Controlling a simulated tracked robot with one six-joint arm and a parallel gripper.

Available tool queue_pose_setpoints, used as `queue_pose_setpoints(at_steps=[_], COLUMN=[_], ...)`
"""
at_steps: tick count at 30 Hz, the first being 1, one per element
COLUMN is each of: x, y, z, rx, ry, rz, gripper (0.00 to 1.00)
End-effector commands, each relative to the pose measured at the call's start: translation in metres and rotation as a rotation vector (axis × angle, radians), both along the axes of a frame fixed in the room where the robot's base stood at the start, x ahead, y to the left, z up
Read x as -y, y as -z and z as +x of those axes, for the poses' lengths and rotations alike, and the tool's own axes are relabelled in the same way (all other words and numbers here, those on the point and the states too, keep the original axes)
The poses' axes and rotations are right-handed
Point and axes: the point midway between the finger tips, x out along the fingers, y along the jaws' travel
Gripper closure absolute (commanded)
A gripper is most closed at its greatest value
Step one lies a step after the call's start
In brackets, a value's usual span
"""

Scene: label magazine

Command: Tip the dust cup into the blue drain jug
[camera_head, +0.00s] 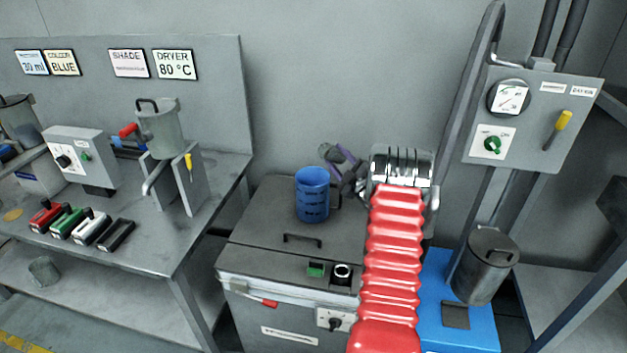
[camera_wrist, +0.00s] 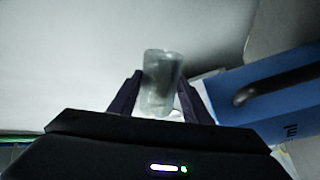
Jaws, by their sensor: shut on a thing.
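The blue drain jug (camera_head: 312,195) stands upright on the grey cabinet, with dark level marks on its side. My gripper (camera_head: 338,160) is behind and just right of the jug's rim, at about rim height or a little above. In the wrist view my gripper (camera_wrist: 162,98) is shut on a small translucent grey-green cup, the dust cup (camera_wrist: 160,75). The cup sits between the two dark fingers. The blue jug (camera_wrist: 287,80) with its dark handle fills the right side there, apart from the cup.
The grey cabinet (camera_head: 262,232) has a lid handle and switches. My red-sleeved arm covers its right side. A grey lidded canister (camera_head: 486,262) is at right by a blue base (camera_head: 450,325). The left bench (camera_head: 150,235) holds a pot and several coloured blocks.

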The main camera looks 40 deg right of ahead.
Motion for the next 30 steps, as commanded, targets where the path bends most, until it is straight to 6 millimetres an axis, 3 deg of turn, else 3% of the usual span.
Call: queue_pose_setpoints(at_steps=[30], x=[-0.0001], y=[0.0046], z=[0.0005], rx=[-0.013], ry=[-0.001], rz=[-0.111], gripper=[0.8])
